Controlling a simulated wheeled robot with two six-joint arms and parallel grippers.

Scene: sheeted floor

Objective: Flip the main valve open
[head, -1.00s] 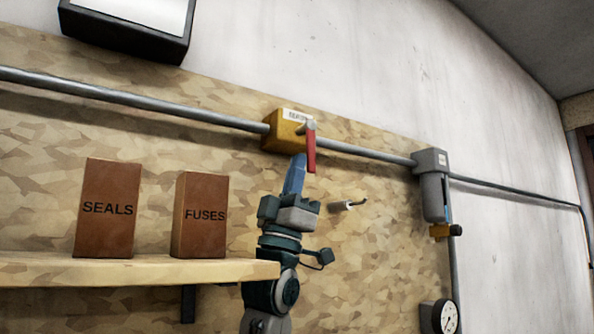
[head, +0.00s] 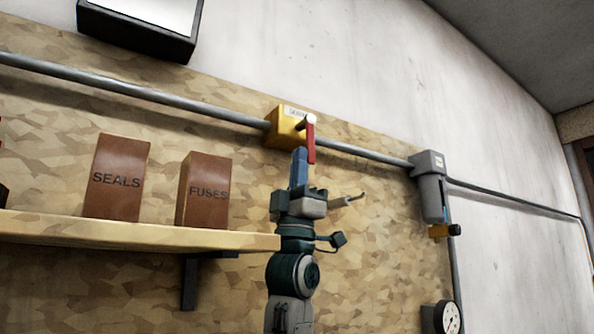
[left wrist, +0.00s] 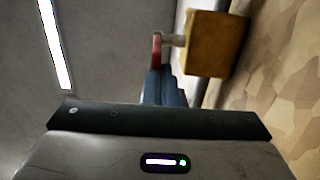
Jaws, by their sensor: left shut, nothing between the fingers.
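The main valve is a yellow block (head: 285,127) on the grey pipe, with a white label and a red lever (head: 311,142) that hangs down on its right side. My left gripper (head: 299,153) points up just below the valve, its blue fingers shut with nothing between them. Its tips are close to the lever's left side in the head view; I cannot tell whether they touch. In the left wrist view the valve block (left wrist: 213,43) is at the upper right, and the red lever (left wrist: 157,48) shows end-on just beyond the fingertips (left wrist: 158,75). My right gripper is not in view.
A wooden shelf (head: 130,232) with a SEALS box (head: 117,178) and a FUSES box (head: 205,190) is left of my arm. A hook (head: 347,200) sticks out right of the gripper. A grey filter unit (head: 431,190) and gauge (head: 446,317) are further right.

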